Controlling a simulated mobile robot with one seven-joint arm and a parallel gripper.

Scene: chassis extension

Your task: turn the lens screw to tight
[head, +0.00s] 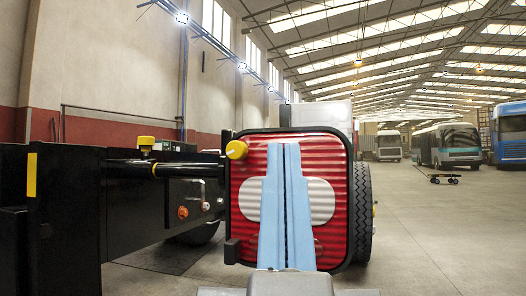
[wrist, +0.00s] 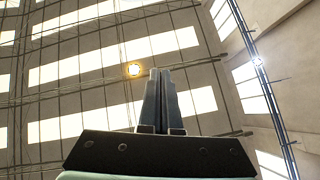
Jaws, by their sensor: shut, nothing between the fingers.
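A large red ribbed lens (head: 250,240) with a white middle patch (head: 320,200) sits in a black frame (head: 352,235). A yellow round knob (head: 237,150), possibly the lens screw, is at the lens's upper left corner. I cannot tell how tight it is. My gripper (head: 285,146) has light blue fingers, shut and empty, pointing up in front of the lens and hiding its middle. Its tips are right of the yellow knob and apart from it. In the wrist view the closed fingers (wrist: 161,72) point toward the roof, and no lens or screw shows there.
A black chassis (head: 70,210) fills the left, with a second yellow knob (head: 146,142) and an orange knob (head: 182,211). A tyre (head: 363,212) stands behind the lens at right. The floor (head: 450,240) to the right is open, with a low cart (head: 444,179) and parked vehicles farther back.

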